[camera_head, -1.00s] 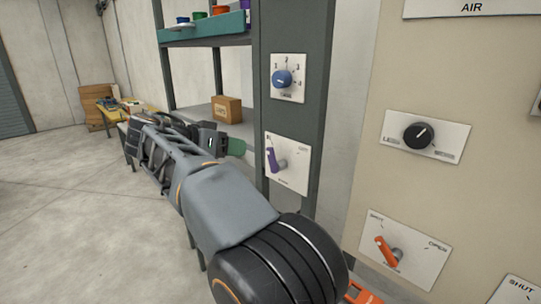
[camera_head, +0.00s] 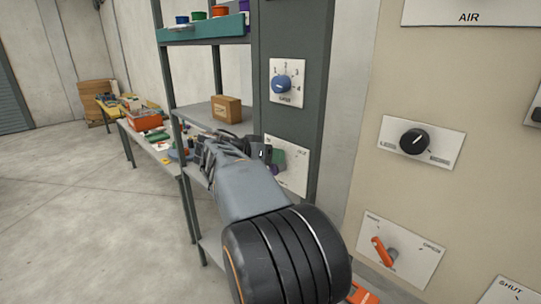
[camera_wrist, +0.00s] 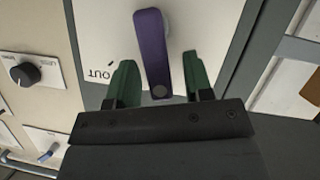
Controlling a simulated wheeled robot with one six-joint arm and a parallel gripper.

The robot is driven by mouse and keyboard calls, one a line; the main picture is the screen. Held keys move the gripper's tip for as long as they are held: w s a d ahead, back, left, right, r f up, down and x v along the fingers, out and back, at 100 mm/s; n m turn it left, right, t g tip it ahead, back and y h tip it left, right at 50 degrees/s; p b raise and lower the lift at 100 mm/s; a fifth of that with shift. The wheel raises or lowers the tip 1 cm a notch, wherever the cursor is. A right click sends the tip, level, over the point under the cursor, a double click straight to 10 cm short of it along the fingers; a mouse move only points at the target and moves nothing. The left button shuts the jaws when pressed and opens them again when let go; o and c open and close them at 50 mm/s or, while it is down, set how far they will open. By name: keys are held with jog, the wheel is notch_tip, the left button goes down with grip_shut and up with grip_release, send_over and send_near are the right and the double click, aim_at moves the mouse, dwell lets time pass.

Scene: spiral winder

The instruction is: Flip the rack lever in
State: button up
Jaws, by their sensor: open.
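The purple rack lever (camera_wrist: 152,48) shows in the wrist view on a white plate (camera_wrist: 100,30) marked OUT. Its handle reaches down from the pivot at the top of that view and lies between the two green fingers. My gripper (camera_wrist: 160,82) is open, with a gap on each side of the lever. In the head view, the plate (camera_head: 298,172) is on the dark grey post, and my gripper (camera_head: 275,158) is in front of it.
A blue knob (camera_head: 284,83) is above the lever plate. To the right, a beige panel carries a black knob (camera_head: 414,141) and an orange lever (camera_head: 383,252). A shelf with a cardboard box (camera_head: 226,108) stands at left.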

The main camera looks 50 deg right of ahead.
jog(key=shift+c, duration=0.5)
grip_shut()
jog(key=shift+w+f+n+g+b, duration=0.3)
jog(key=shift+n+b, duration=0.1)
jog(key=shift+b, duration=0.2)
jog(key=n, duration=0.1)
jog(key=n+g+b, duration=0.1)
jog(key=w+n+g, duration=0.1)
jog(key=shift+w+f, duration=0.1)
jog(key=shift+f, duration=0.15)
jog(key=shift+o, duration=0.5)
grip_release()
